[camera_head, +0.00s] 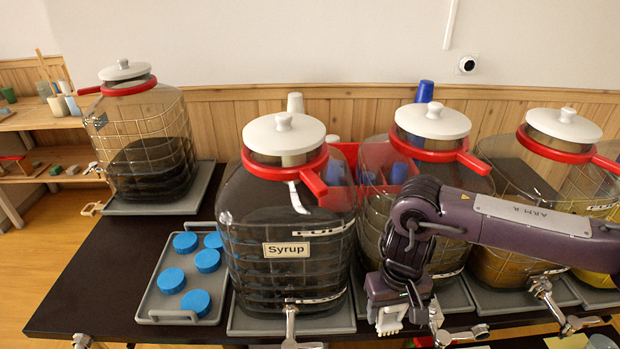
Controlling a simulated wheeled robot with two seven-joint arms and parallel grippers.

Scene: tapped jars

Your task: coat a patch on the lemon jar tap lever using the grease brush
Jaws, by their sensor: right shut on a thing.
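My right gripper (390,320) points down at the table's front edge, in front of the third jar (375,220). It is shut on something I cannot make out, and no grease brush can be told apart. A metal tap (460,335) with its lever stands just right of the gripper. My arm hides parts of both jars; no lemon label is readable, so I cannot tell which is the lemon jar. My left gripper is not in view.
The Syrup jar (285,225), dark inside, stands left of my right gripper, its tap (290,325) sticking out frontward. Blue discs (172,280) lie on a grey tray (162,308). Another dark jar (150,140) stands at the back left. The dark table (90,285) is clear at front left.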

